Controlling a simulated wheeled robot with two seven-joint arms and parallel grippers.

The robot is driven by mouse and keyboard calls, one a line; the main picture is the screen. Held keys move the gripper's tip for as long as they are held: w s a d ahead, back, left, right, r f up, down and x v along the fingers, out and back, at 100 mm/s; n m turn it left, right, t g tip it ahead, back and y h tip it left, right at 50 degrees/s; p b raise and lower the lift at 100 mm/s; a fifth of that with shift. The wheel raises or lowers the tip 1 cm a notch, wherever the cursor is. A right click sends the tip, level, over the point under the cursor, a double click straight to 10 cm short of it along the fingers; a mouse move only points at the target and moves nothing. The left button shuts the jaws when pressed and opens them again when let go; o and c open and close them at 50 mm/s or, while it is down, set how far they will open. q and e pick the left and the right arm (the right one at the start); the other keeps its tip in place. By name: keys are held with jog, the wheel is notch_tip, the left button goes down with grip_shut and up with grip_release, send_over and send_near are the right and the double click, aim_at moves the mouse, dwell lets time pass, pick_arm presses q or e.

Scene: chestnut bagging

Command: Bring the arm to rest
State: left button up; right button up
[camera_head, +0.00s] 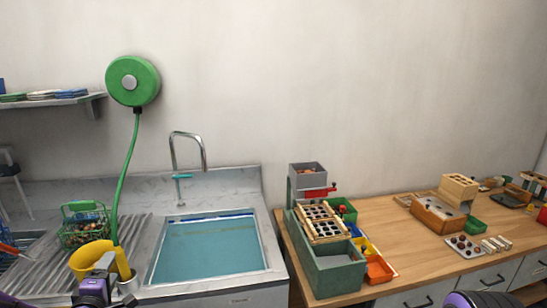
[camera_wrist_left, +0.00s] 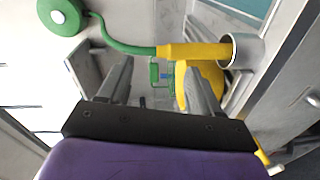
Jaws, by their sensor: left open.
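My left gripper (camera_head: 105,266) is at the lower left of the head view, in front of the sink counter. In the left wrist view its two grey fingers (camera_wrist_left: 158,78) stand apart, with nothing held between them. A yellow nozzle (camera_wrist_left: 190,52) on a green hose sits with its end in a metal cup (camera_wrist_left: 241,50), beside the fingers. A yellow scoop-like piece (camera_head: 88,260) is just behind the gripper. A purple part of my right arm (camera_head: 476,299) shows at the bottom right; its gripper is outside the view.
A green wire basket (camera_head: 84,226) stands on the ribbed drainboard. The water-filled sink (camera_head: 210,250) and faucet (camera_head: 187,150) lie to the right. A green hose reel (camera_head: 132,81) hangs on the wall. The wooden table (camera_head: 400,252) holds a grey-green sorting device (camera_head: 335,278) and several trays.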

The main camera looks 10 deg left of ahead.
pick_arm(q)
jog(key=s+d+f+m+g+b, duration=0.1)
jog(key=s+d+f+m+g, duration=0.1)
jog(key=s+d+f+m, duration=0.3)
jog(key=s+d+f+m+g+h+b, duration=0.1)
jog(key=s+d+f+g, duration=0.15)
jog(key=f, duration=0.55)
jog(key=s+d+f+m+g+b, duration=0.1)
jog(key=s+d+f+m+g, duration=0.15)
jog(key=f, duration=0.35)
jog(key=s+d+f+m+g+b, duration=0.1)
jog(key=s+d+f+m+g, duration=0.1)
jog(key=s+f, duration=0.5)
jog(key=s+d+f+m+g+h+b, duration=0.1)
jog(key=s+d+f+m+g, duration=0.2)
jog(key=s, duration=1.2)
notch_tip(320, 180, down, 5)
jog(key=d+g, duration=0.1)
jog(key=d, duration=0.2)
